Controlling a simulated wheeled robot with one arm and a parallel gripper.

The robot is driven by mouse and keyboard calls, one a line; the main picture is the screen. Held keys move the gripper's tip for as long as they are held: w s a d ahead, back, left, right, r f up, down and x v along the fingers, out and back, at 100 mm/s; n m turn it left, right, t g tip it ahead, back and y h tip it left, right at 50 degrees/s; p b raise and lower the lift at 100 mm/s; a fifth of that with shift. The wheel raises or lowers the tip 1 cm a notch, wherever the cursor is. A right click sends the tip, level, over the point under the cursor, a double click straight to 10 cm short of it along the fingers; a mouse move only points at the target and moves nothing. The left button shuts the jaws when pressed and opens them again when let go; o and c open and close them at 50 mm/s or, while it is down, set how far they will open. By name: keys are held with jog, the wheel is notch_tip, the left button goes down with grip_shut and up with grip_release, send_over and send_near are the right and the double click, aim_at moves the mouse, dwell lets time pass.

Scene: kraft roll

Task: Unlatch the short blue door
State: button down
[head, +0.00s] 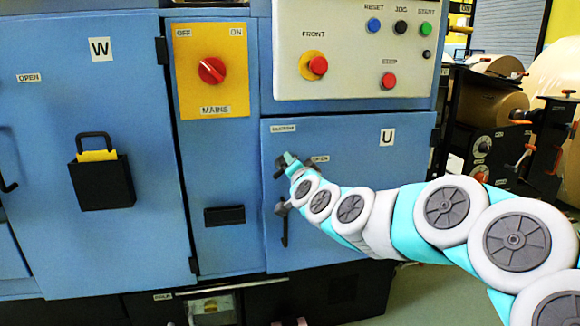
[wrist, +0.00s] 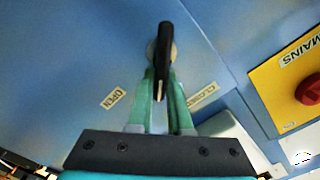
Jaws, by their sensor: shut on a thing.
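The short blue door (head: 345,215), marked U, sits below the white control panel in the head view. Its small dark latch lever (head: 280,166) is near the upper left corner, mostly hidden by my gripper (head: 293,163). In the wrist view the black lever (wrist: 165,42) stands out from a round pivot on the blue face. My gripper (wrist: 160,88) is shut on the lever, one green finger on each side. An OPEN label (wrist: 113,98) lies left of the fingers, and another label (wrist: 203,96), too blurred to read surely, lies right.
A black pull handle (head: 284,228) is below the latch. The yellow mains plate (head: 211,71) with its red knob is up and left. The tall W door (head: 98,230) carries a black box (head: 102,186). Open floor shows at lower right.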

jog(key=m, duration=0.1)
jog(key=m+b, duration=0.1)
jog(key=m, duration=0.1)
jog(key=f+m, duration=0.1)
jog(key=shift+w+d+m, duration=0.1)
jog(key=shift+d+m, duration=0.15)
jog(key=shift+m, duration=0.05)
jog(key=shift+f+m+b, duration=0.2)
jog(key=shift+m+b, duration=0.15)
jog(key=shift+m, duration=0.6)
jog(key=shift+f+m+b, duration=0.15)
jog(key=shift+m+b, duration=0.15)
jog(key=shift+m, duration=0.65)
jog(key=c, duration=0.8)
grip_release()
jog(key=shift+d, duration=0.1)
jog(key=shift+c, duration=0.2)
jog(key=v, duration=0.7)
jog(key=shift+s, duration=0.4)
jog(key=shift+r, duration=0.1)
